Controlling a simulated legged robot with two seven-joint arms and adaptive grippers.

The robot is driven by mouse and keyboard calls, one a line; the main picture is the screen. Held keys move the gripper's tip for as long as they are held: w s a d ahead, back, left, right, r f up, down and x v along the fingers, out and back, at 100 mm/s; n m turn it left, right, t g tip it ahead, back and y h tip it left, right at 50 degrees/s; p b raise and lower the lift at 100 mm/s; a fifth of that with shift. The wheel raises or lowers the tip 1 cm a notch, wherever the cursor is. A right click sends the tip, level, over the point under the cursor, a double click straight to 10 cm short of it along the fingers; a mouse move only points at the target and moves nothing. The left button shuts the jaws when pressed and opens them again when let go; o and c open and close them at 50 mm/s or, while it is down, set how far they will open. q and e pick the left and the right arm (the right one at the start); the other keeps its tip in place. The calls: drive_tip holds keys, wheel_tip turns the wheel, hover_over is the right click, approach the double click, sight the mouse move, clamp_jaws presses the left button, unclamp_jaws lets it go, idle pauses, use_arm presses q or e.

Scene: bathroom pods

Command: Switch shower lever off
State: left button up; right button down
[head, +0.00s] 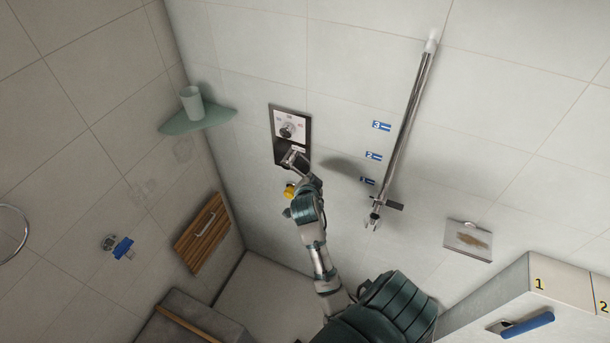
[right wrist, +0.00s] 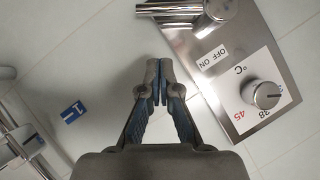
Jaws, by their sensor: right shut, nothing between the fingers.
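The shower panel (head: 276,122) is a dark, shiny rectangular plate on the tiled wall, with a round temperature knob (head: 287,131) on its upper part. My right gripper (head: 293,157) is in front of the panel's lower part and covers the lever there. In the right wrist view my right gripper (right wrist: 159,82) is shut and empty, below the lever in the picture. Contact cannot be told.
A chrome rail (head: 408,115) with blue number tags (head: 373,156) stands right of the panel. A green corner shelf (head: 205,120) holds a cup (head: 192,103). A wooden folding seat (head: 202,232) is on the left wall. A numbered cabinet (head: 540,300) is at lower right.

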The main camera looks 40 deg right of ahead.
sight(298, 170)
drive_tip(key=w+d+f+p, duration=0.1)
drive_tip(key=w+f, duration=0.3)
drive_tip(key=shift+d+f, duration=0.35)
